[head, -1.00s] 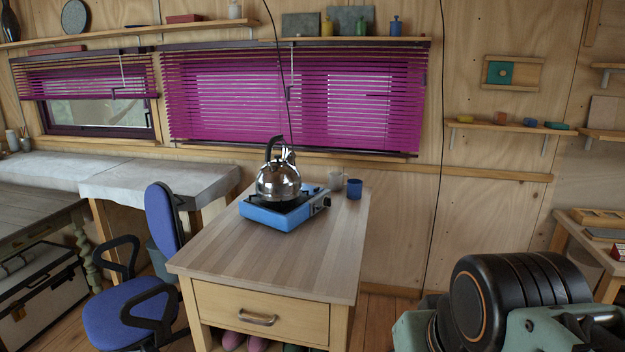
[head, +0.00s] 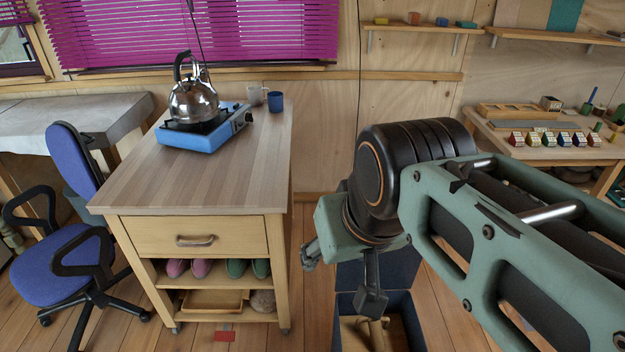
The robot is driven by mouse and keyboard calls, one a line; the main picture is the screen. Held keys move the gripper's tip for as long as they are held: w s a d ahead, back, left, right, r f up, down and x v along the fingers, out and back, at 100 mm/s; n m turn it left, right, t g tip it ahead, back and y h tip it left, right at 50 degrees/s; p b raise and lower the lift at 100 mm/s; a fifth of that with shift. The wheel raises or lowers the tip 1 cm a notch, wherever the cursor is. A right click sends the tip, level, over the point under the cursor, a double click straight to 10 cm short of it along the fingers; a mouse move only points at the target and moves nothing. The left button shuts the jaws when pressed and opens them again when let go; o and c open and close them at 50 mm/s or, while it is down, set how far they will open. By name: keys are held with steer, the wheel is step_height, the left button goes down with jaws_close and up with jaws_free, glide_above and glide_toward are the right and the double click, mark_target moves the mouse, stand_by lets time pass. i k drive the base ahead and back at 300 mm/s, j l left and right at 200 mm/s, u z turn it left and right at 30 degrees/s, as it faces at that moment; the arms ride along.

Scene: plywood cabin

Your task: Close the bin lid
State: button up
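The bin (head: 408,325) is a dark blue box on the floor, at the bottom middle of the head view. Its lid (head: 403,275) appears to stand raised at the back of the opening. Something tan shows inside the bin. My gripper (head: 340,279) hangs above and in front of the bin, its two dark fingers spread apart with nothing between them. It covers part of the lid and the opening. I cannot tell whether a finger touches the lid.
A wooden table (head: 190,185) with a kettle (head: 194,100) on a blue stove (head: 205,132) stands left of the bin. A blue office chair (head: 70,255) is further left. A workbench (head: 540,152) with small model houses is at the right. Some floor shows between table and bin.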

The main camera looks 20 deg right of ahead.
mark_target(397, 268)
steer(key=z, duration=0.8)
